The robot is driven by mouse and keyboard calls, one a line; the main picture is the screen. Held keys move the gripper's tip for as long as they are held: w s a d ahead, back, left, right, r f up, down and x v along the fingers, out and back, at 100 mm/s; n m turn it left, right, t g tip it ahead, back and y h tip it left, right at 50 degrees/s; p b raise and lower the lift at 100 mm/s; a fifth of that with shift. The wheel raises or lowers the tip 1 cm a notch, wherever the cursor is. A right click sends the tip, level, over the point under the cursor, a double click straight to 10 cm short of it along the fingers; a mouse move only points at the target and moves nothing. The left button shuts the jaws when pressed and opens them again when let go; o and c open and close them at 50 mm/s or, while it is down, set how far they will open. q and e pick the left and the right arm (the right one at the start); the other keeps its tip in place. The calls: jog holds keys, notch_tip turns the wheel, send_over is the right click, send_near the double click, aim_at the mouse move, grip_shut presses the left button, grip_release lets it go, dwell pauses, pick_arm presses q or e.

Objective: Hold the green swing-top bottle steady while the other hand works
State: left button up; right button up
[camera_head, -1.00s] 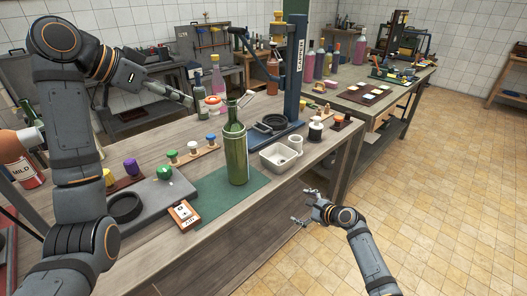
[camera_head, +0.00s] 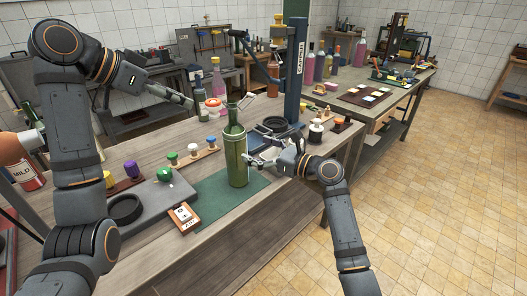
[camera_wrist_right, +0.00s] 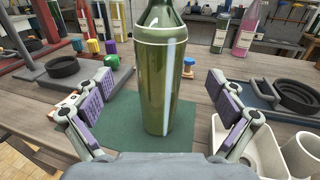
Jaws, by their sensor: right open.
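The green swing-top bottle (camera_head: 236,156) stands upright on the green mat (camera_head: 218,205) near the table's front edge. In the right wrist view the bottle (camera_wrist_right: 167,85) stands between the spread fingers of my right gripper (camera_wrist_right: 160,112), with a gap on both sides. In the head view my right gripper (camera_head: 258,161) is just right of the bottle, open and empty. My left gripper (camera_head: 186,101) is up behind and to the left of the bottle, apart from it; whether its jaws are open is hard to make out.
A blue capper stand (camera_head: 297,70) rises behind the bottle. A white tray with a cup (camera_wrist_right: 297,155) lies right of the gripper.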

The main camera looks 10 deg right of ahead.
aim_at(235, 141)
jog(key=x, duration=0.8)
jog(key=shift+a, duration=0.15)
jog(key=c, duration=1.9)
jog(key=shift+c, duration=0.2)
pick_arm(q)
grip_shut()
